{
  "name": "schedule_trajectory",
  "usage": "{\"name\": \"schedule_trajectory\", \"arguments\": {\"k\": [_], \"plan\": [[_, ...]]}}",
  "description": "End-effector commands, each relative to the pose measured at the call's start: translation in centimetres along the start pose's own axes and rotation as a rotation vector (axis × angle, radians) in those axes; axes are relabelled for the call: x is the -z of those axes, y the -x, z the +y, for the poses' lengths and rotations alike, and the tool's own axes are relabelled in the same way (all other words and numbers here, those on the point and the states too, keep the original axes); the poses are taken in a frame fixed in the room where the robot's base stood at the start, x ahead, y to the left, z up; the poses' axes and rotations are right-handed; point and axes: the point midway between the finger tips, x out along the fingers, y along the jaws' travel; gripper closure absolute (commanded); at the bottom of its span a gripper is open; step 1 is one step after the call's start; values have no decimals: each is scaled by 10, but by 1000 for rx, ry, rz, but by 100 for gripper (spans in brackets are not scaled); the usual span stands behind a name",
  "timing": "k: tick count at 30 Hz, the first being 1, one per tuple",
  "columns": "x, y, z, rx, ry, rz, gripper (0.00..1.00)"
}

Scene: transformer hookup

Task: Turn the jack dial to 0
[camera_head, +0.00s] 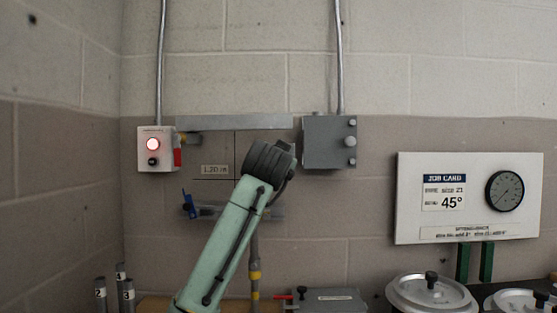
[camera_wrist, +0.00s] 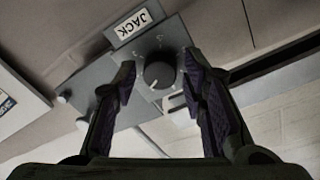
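The jack dial (camera_wrist: 159,75) is a dark round knob with a white pointer line. It sits on a grey wall box (camera_wrist: 110,75) beside a white label (camera_wrist: 135,24) reading JACK. In the wrist view the pointer aims toward the lower left; I cannot read a 0 mark. My gripper (camera_wrist: 158,80) is open, with one finger on each side of the dial and gaps visible between. In the head view the grey box (camera_head: 330,142) is on the wall; my gripper (camera_head: 285,150) is at its left side, and the dial is hidden.
A white switch box (camera_head: 155,148) with a lit red lamp is on the wall at left. A grey bar (camera_head: 235,122) runs between the boxes. A job card board (camera_head: 467,198) with a gauge stands at right. Lidded pots (camera_head: 432,293) stand below it.

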Motion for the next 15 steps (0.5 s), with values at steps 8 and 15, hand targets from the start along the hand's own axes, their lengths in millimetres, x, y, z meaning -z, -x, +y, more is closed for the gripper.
{"name": "schedule_trajectory", "arguments": {"k": [8,15], "plan": [[0,0,0,0,0,0,82],[0,0,0,0,0,0,98]]}}
